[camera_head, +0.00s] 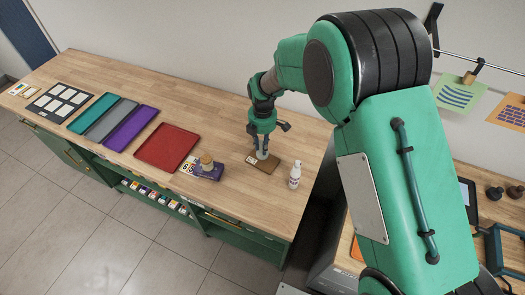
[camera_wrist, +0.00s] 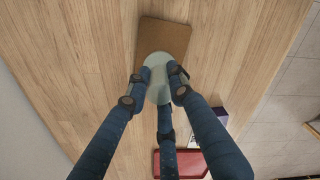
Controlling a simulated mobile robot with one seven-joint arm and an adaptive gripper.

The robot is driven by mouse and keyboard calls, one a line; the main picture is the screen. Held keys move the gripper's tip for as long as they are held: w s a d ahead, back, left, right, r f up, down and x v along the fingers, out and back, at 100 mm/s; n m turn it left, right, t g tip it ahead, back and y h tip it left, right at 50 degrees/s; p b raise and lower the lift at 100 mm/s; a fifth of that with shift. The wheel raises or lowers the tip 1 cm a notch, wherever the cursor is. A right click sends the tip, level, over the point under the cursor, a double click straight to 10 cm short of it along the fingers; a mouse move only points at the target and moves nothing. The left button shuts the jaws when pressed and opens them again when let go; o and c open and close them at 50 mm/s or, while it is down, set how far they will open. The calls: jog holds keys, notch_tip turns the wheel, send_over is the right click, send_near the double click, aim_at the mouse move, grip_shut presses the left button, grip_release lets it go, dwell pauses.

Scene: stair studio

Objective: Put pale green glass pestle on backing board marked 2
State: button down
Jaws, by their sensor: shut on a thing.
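My gripper (camera_head: 262,152) reaches down over a brown backing board (camera_head: 266,166) on the wooden counter. In the wrist view its blue fingers (camera_wrist: 158,84) are closed around the pale green glass pestle (camera_wrist: 158,62), whose rounded end shows between them. The brown board (camera_wrist: 172,34) lies just beyond and under the pestle in that view. I cannot tell whether the pestle touches the board. In the head view the fingers mostly hide the pestle.
A white bottle (camera_head: 294,175) stands close to the right of the board. A dark purple board (camera_head: 208,173) with a small wooden-coloured object on it lies to the left. A red tray (camera_head: 166,146), purple tray (camera_head: 131,128) and more trays lie farther left. The counter behind is clear.

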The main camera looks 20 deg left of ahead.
jog(key=shift+f, duration=1.6)
jog(key=shift+f+b, duration=0.15)
jog(key=shift+b, duration=0.15)
jog(key=c, duration=1.5)
grip_release()
notch_tip(320, 180, up, 12)
jog(key=shift+r+p, duration=0.1)
jog(key=shift+p, duration=0.8)
